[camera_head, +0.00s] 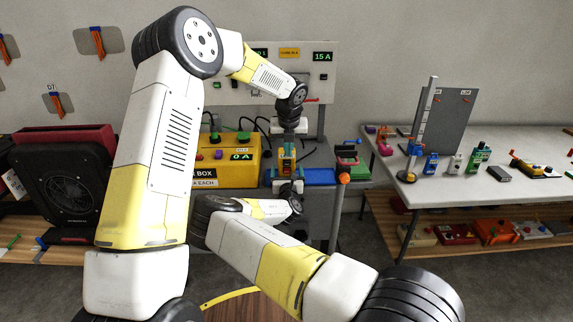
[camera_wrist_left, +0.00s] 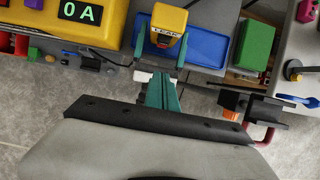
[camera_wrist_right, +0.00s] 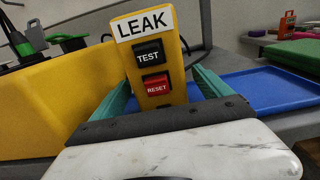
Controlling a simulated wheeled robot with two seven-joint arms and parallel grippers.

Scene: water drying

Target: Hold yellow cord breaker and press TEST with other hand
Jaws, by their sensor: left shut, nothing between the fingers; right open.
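The yellow breaker (camera_wrist_right: 134,74) stands upright in the right wrist view, with a LEAK label, a black TEST button (camera_wrist_right: 148,57) and a red RESET button (camera_wrist_right: 156,85) facing my right gripper. My right gripper (camera_wrist_right: 165,78) is open, one teal finger on each side of the breaker; I cannot tell contact. In the head view the breaker (camera_head: 287,158) is small and partly hidden by the grippers. My left gripper (camera_wrist_left: 160,92) is shut and empty, above and apart from the breaker, whose top shows in the left wrist view (camera_wrist_left: 169,20).
A yellow power box (camera_head: 238,172) reading 0 A stands left of the breaker. A panel stands behind. The white table (camera_head: 407,192) at right holds several small items.

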